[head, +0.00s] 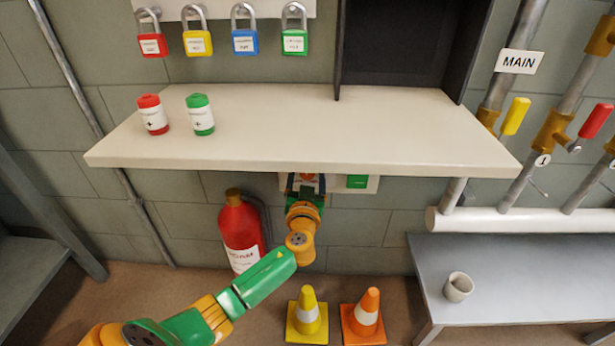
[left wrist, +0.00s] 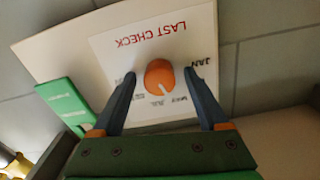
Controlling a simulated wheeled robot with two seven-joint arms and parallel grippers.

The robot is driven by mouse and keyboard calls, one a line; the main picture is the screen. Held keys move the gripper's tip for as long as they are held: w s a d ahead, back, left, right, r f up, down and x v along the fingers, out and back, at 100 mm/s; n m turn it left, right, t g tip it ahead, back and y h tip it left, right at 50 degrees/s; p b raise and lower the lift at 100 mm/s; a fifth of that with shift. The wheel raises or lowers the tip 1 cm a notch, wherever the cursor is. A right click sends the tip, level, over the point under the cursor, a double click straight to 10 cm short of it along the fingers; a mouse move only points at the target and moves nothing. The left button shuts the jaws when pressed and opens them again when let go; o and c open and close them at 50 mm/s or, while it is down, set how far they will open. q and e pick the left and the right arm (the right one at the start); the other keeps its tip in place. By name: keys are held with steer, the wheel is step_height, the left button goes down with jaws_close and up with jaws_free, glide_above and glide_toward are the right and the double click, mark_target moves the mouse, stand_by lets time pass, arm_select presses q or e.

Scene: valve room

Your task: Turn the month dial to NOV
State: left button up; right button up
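The month dial is an orange round knob (left wrist: 159,75) on a white card (left wrist: 118,62) headed LAST CHECK in red. JAN shows at the right, with MAY and JUL below the knob; other labels are hidden or unreadable. A pale mark on the knob's lower edge points down, between JUL and MAY. My left gripper (left wrist: 160,76) is open, its two dark fingers on either side of the knob with a small gap at each side. In the head view my left gripper (head: 304,184) reaches under the shelf, where the dial is hidden. My right gripper is not in view.
A white shelf (head: 300,130) overhangs the gripper, carrying a red can (head: 152,114) and a green can (head: 200,115). A green block (head: 357,181) sits beside the dial. Below stand a fire extinguisher (head: 240,235), a yellow cone (head: 307,315) and an orange cone (head: 366,315).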

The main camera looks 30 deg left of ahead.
arm_select(q)
jaws_close()
